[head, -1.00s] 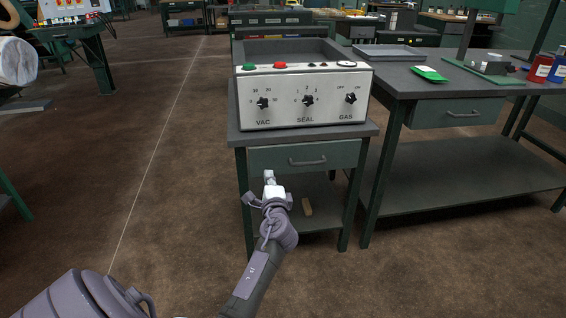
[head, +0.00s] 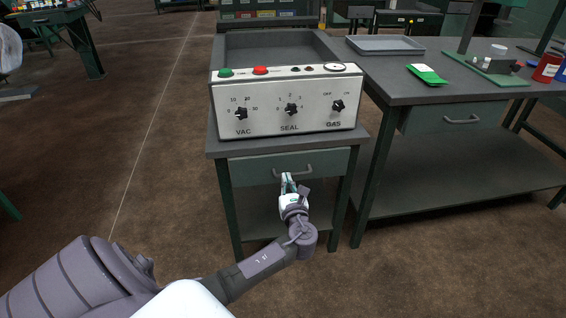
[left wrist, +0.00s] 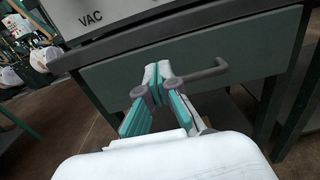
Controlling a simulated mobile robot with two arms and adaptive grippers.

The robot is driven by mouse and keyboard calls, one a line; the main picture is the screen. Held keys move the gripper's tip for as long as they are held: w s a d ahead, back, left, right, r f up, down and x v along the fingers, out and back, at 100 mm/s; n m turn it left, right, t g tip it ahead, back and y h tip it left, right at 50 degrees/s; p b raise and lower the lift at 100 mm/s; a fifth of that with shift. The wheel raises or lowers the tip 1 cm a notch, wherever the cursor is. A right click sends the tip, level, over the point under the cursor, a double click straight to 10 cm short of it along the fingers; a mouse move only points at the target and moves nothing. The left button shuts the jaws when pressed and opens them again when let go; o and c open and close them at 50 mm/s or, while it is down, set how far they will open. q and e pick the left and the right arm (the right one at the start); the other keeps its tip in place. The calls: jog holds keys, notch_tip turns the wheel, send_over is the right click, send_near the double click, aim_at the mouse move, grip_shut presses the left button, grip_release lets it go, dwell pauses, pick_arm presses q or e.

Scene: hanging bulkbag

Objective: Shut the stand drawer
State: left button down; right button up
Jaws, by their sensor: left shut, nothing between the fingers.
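The stand drawer (head: 250,170) is a grey-green front with a grey bar handle, under the top of the stand (head: 222,200). In the left wrist view the drawer front (left wrist: 115,82) fills the middle, with a dark strip above its upper edge. I cannot tell how far it stands out. My left gripper (head: 287,180) is shut and empty in front of the drawer, at the left part of the handle (head: 306,170). In the left wrist view its fingertips (left wrist: 158,72) overlap the handle's left end; contact is unclear. My right gripper is out of view.
A sealing machine (head: 285,100) with several knobs stands on the stand. A workbench (head: 400,88) with its own drawer (head: 450,117) is close on the right, holding a grey tray (head: 385,45) and a green packet (head: 427,74). The brown floor on the left is open.

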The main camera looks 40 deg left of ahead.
aim_at(281, 157)
pick_arm(q)
jog(key=b+x, duration=0.1)
jog(key=x, duration=0.6)
jog(key=shift+w+a+f, duration=0.1)
jog(key=shift+w+a, duration=0.15)
jog(key=shift+w, duration=0.05)
jog(key=shift+w+a+b, duration=0.3)
jog(key=shift+w+a, duration=0.05)
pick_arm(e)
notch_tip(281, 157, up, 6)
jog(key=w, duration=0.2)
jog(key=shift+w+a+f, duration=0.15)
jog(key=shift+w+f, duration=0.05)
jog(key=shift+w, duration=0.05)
